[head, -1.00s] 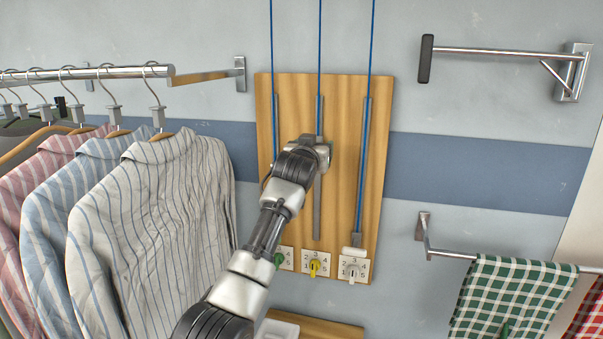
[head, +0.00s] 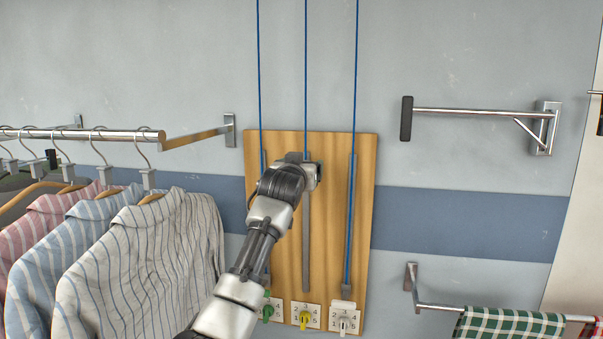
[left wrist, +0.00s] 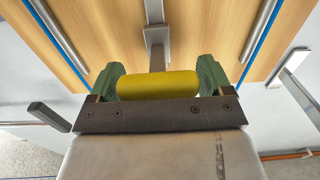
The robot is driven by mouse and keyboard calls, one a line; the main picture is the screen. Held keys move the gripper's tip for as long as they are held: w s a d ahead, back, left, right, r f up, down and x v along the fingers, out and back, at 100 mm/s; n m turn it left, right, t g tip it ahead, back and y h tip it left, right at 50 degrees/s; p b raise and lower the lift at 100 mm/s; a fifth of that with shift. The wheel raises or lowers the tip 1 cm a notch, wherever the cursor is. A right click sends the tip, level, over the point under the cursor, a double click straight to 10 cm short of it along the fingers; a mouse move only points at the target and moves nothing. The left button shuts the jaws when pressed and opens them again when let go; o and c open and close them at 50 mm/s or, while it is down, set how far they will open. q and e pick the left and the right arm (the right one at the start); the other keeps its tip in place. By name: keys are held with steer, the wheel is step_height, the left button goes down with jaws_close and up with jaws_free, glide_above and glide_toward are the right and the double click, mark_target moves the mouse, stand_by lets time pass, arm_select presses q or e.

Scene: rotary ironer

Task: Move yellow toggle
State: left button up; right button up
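The yellow toggle shows in the left wrist view as a yellow cylinder (left wrist: 158,85) on a grey metal slider. My left gripper's green fingers (left wrist: 158,82) stand against both of its ends, shut on it. In the head view my left gripper (head: 312,172) is high on the middle rail (head: 306,245) of the wooden board (head: 327,220) and hides the toggle. A numbered plate with a yellow dial (head: 304,318) sits below this rail. My right gripper is not in view.
Blue cords run up from the board's rails. Green (head: 268,312) and white dials (head: 343,325) flank the yellow one. Striped shirts (head: 140,265) hang at left. A wall bracket (head: 480,112) and a towel rail (head: 440,306) stand out at right.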

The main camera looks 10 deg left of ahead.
arm_select(q)
steer(key=shift+o, duration=1)
steer(key=shift+f, duration=0.25)
steer(key=shift+f, duration=0.1)
steer(key=shift+s+f+b, duration=0.15)
steer(key=shift+s+b, duration=0.5)
steer(key=s+b, duration=0.5)
steer(key=s, duration=0.4)
steer(key=shift+s+a+r, duration=0.2)
steer(key=shift+s+r, duration=0.05)
steer(key=shift+f, duration=0.1)
